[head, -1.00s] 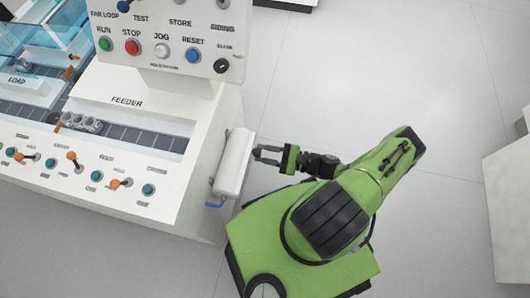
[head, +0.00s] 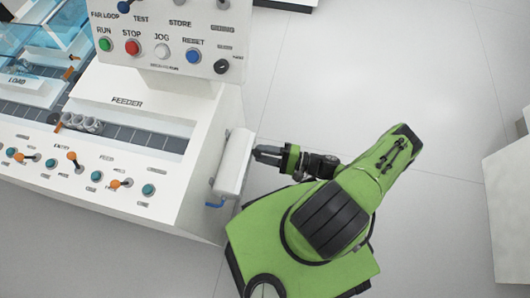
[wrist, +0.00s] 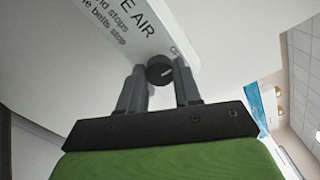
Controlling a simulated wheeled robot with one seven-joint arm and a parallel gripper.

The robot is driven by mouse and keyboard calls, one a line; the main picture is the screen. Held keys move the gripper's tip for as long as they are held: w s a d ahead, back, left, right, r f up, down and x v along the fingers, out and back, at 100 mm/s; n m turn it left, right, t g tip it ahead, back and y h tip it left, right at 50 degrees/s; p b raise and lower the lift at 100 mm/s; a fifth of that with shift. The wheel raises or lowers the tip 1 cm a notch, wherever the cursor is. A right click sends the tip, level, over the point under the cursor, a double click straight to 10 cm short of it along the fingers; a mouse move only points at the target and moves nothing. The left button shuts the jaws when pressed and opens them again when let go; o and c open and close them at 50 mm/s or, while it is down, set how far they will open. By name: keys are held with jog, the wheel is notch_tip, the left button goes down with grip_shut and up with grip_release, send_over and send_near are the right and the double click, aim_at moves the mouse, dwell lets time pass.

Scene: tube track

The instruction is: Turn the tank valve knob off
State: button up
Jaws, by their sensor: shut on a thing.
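The black tank valve knob (wrist: 160,70) shows in the wrist view at the lower edge of a white label plate, with a pale line on its face. My gripper (wrist: 159,78) has one finger on each side of the knob and is shut on it. In the head view my gripper (head: 256,153) reaches left to the white tank (head: 233,165) on the machine's right side. The knob cannot be made out in the head view.
The white feeder machine (head: 150,180) fills the left, with coloured buttons and orange-tipped levers. A control panel (head: 165,35) stands above it. Open floor (head: 350,80) lies to the right; a white cabinet (head: 510,200) stands at the right edge.

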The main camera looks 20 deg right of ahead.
dwell(0.4)
jog(key=o, duration=1)
jog(key=shift+o, duration=0.2)
